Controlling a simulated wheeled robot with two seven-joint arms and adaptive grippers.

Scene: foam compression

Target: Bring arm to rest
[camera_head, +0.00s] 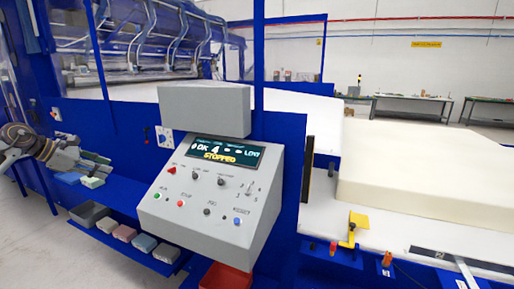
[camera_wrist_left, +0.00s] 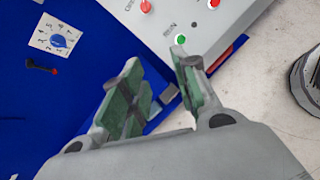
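My left arm comes in from the left in the head view, and its gripper (camera_head: 98,162) is beside the blue machine frame, left of the grey control box (camera_head: 205,205). In the left wrist view the gripper (camera_wrist_left: 156,60) has its green-padded fingers spread apart, with nothing between them. The control box (camera_wrist_left: 200,14) shows beyond the fingertips, with its green button (camera_wrist_left: 180,38) close to the right finger; contact is not visible. The box's screen (camera_head: 222,151) reads "STOPPED". My right gripper is in neither view.
A blue shelf (camera_head: 135,258) below the gripper holds a grey bin (camera_head: 89,214) and several coloured foam blocks. A red bin (camera_head: 225,276) stands under the box. A large cream foam block (camera_head: 430,175) lies on the white bed at right. A dial (camera_wrist_left: 58,41) is on the blue frame.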

